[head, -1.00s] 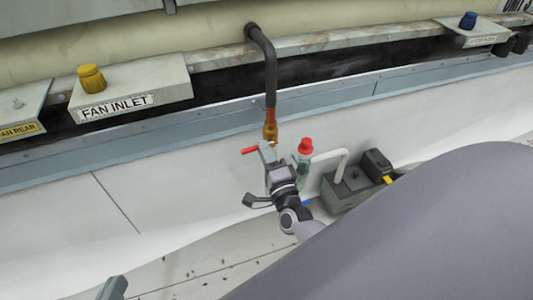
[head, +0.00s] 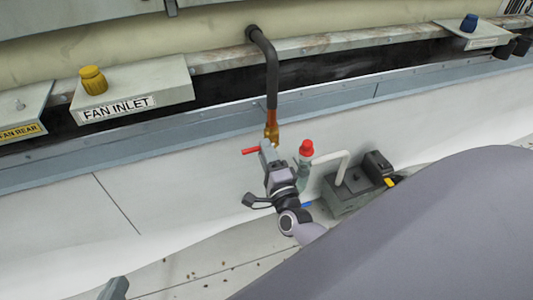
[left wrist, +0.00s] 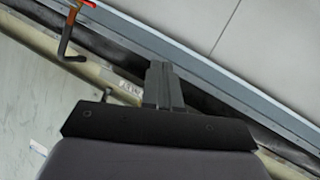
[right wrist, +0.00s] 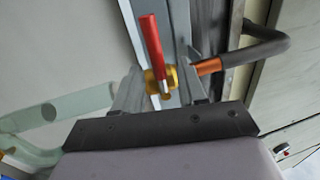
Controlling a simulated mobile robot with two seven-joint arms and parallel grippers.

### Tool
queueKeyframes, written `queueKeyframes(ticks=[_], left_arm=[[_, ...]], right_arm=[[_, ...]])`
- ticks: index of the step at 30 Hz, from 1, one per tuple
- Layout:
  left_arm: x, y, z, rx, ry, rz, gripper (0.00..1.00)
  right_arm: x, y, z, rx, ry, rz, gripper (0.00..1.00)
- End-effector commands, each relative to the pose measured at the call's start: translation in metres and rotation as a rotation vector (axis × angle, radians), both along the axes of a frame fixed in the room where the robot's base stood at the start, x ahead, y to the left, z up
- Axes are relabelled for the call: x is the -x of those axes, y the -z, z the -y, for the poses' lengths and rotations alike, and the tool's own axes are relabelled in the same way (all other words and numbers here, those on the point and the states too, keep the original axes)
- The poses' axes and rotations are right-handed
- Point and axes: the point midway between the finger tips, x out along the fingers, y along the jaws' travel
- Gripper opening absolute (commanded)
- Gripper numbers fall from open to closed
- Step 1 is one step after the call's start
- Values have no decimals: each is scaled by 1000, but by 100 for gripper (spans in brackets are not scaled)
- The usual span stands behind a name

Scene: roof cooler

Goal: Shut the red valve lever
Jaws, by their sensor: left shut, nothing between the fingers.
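The red valve lever (head: 251,151) sticks out to the left of a brass valve (head: 271,131) at the lower end of a dark pipe. In the right wrist view the lever (right wrist: 152,48) crosses in front of the brass valve body (right wrist: 160,78). My right gripper (head: 266,146) is at the valve, with its fingers apart on either side of the valve and lever base in the right wrist view (right wrist: 160,82). I cannot tell whether they touch it. My left gripper (head: 116,284) is low at the left, far from the valve; its fingers are shut and empty (left wrist: 160,70).
A red-capped fitting (head: 306,148) stands just right of my right gripper. A dark pump box (head: 350,187) with a white pipe is further right. The FAN INLET box (head: 130,90) with a yellow knob is on the upper left ledge.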

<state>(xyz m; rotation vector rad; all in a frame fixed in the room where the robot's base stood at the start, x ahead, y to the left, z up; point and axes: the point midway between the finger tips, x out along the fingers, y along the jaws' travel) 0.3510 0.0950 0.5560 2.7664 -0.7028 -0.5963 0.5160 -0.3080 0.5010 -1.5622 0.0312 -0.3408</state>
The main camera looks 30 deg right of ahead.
Motion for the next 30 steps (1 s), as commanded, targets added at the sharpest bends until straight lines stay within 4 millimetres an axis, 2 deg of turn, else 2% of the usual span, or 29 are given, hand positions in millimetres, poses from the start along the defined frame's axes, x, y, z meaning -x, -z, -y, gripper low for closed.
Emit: queueKeyframes(ticks=[7,19,30], left_arm=[[1,-2,0,-1,5,-2,0],[-3,-8,0,-7,-1,-15,0],[2,1,-2,-16,-10,-39,0]], right_arm=[[9,1,-2,3,0,-2,41],[62,12,-15,2,-1,-1,41],[68,14,-17,0,0,1,41]])
